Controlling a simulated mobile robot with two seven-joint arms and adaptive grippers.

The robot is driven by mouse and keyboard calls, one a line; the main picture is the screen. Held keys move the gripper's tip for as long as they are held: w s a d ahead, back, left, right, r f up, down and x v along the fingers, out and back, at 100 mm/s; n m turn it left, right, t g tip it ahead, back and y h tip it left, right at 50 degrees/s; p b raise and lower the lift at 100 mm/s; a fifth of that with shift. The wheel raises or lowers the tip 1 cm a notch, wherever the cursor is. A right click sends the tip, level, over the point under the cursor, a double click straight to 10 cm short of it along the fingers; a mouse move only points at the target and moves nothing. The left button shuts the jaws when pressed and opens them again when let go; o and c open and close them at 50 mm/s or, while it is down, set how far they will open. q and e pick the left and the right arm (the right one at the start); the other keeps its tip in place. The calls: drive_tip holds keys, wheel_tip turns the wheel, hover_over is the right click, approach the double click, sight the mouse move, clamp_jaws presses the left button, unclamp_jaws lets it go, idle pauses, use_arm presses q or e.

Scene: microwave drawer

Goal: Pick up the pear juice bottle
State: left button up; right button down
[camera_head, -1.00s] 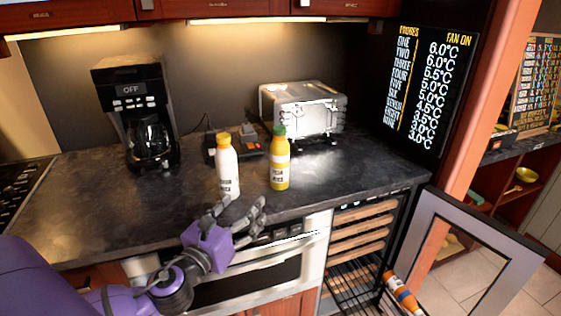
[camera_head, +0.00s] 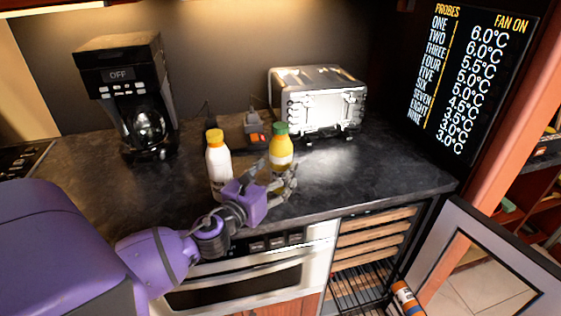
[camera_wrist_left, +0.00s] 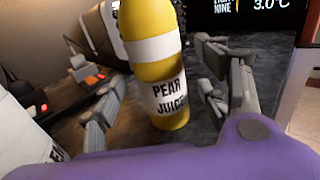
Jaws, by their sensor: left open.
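The pear juice bottle (camera_head: 281,146), yellow with a green cap, stands upright on the dark counter. In the left wrist view the yellow bottle (camera_wrist_left: 152,62) shows its "PEAR JUICE" label, between the two spread fingers. My left gripper (camera_head: 283,178) is open, in front of the bottle and around its lower part. In the left wrist view one finger of the gripper (camera_wrist_left: 160,105) is left of the bottle and one right, with gaps showing. The bottle's base is partly hidden by the gripper in the head view. My right gripper is not in view.
A white bottle with a yellow cap (camera_head: 217,160) stands close left of my gripper. A toaster oven (camera_head: 318,103) is behind, and a coffee maker (camera_head: 128,95) at the left. An open wine cooler door (camera_head: 490,265) is at the lower right. The right counter is clear.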

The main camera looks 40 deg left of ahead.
sight(275, 170)
use_arm(q)
drive_tip(key=w, duration=0.3)
drive_tip(key=shift+w+a, duration=0.15)
drive_tip(key=shift+c, duration=0.7)
drive_tip(key=c, duration=1.4)
drive_tip(key=shift+c, duration=0.6)
drive_tip(key=shift+r, duration=0.15)
